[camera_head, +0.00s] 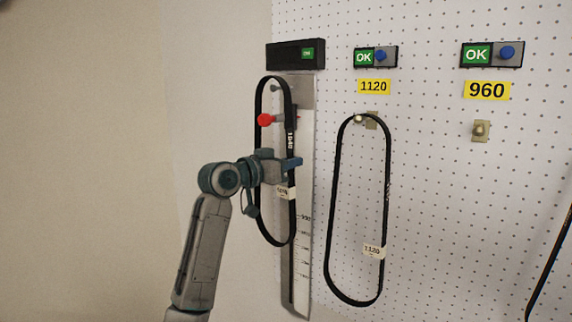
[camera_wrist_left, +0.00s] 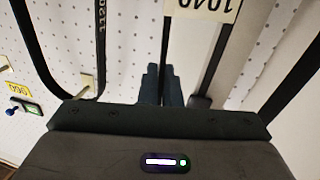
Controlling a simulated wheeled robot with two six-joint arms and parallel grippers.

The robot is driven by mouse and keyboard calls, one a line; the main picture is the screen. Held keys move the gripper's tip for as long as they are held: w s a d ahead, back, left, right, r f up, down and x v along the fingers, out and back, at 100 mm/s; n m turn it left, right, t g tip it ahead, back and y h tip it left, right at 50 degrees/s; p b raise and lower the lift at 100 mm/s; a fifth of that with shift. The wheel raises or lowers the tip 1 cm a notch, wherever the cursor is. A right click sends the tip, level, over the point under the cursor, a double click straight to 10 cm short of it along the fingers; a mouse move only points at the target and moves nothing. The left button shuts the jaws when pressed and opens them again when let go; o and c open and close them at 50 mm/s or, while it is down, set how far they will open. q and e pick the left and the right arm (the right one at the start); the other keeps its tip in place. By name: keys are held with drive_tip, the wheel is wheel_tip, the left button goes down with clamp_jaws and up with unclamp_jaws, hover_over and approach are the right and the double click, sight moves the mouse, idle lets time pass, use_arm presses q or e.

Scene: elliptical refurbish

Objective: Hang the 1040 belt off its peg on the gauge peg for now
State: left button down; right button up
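The 1040 belt (camera_head: 260,190) is a long black loop, upright in front of the grey gauge plate (camera_head: 301,262) in the head view. Its top arcs just above the grey gauge peg (camera_head: 275,88); I cannot tell whether it rests on it. My left gripper (camera_head: 291,163) is at the belt's right strand, about mid-height, with its blue fingers close together on it. In the left wrist view the strand runs down between the fingertips (camera_wrist_left: 161,82), beside the belt's white 1040 tag (camera_wrist_left: 205,7). My right gripper is out of view.
The 960 peg (camera_head: 481,130) is bare. A black box (camera_head: 295,54) sits above the gauge.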

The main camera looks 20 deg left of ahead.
use_arm(q)
drive_tip(key=w, duration=0.1)
drive_tip(key=w+d+f, duration=0.1)
drive_tip(key=w+f, duration=0.1)
drive_tip(key=shift+w+d+b, duration=0.15)
drive_tip(key=shift+w+b, duration=0.15)
drive_tip(key=shift+b, duration=0.1)
idle(0.4)
idle(0.4)
drive_tip(key=c, duration=1.5)
unclamp_jaws()
drive_tip(key=shift+c, duration=0.2)
drive_tip(key=shift+s, duration=0.1)
